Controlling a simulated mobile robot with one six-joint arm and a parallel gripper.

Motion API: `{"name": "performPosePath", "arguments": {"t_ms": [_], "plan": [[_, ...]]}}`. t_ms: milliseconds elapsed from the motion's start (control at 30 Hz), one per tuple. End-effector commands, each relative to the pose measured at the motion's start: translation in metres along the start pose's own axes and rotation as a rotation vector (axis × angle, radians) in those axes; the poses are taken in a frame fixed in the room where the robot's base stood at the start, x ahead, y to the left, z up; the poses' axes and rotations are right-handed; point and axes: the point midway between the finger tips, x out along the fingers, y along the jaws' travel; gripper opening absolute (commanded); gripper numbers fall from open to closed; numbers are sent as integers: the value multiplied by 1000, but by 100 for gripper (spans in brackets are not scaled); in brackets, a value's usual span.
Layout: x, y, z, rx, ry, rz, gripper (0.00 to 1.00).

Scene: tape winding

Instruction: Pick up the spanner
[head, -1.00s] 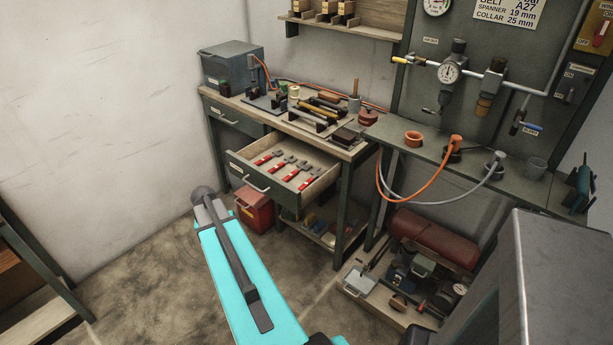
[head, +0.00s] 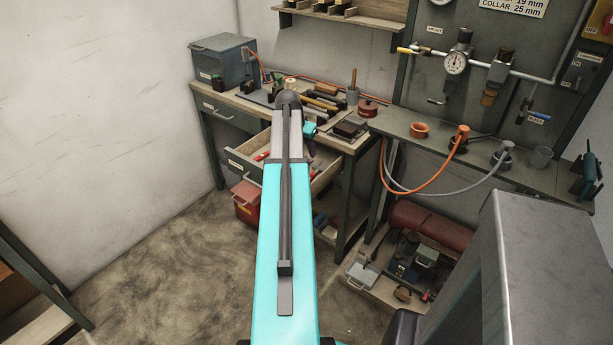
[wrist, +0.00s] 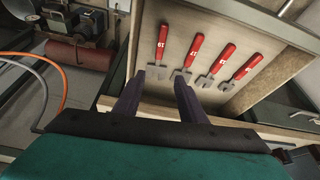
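Several red-handled spanners lie side by side in the open drawer (wrist: 143,28). In the wrist view they run from the leftmost spanner (wrist: 162,42) through the second (wrist: 194,50) and third (wrist: 222,58) to the rightmost (wrist: 247,67). Their white handle marks are too small to read surely. My gripper (wrist: 159,78) is open and empty, its two dark fingers apart near the drawer's edge, pointing toward the two leftmost spanners. In the head view my arm covers most of the drawer (head: 243,165); only a bit of red handle (head: 262,156) shows.
A workbench (head: 228,97) with tools stands above the drawer. A sign (head: 512,6) reads spanner 19 mm, collar 25 mm. Orange and grey hoses (head: 425,195) hang at the right. A red bin (head: 246,205) stands below the drawer.

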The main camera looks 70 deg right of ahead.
Motion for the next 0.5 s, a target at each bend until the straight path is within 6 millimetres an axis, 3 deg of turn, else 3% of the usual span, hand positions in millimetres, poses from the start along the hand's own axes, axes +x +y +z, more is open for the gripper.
{"name": "performPosePath", "arguments": {"t_ms": [33,133,500], "plan": [[10,8,-4,18,3,5,38],[15,10,-4,25,5,7,38],[14,6,-2,21,5,5,38]]}}
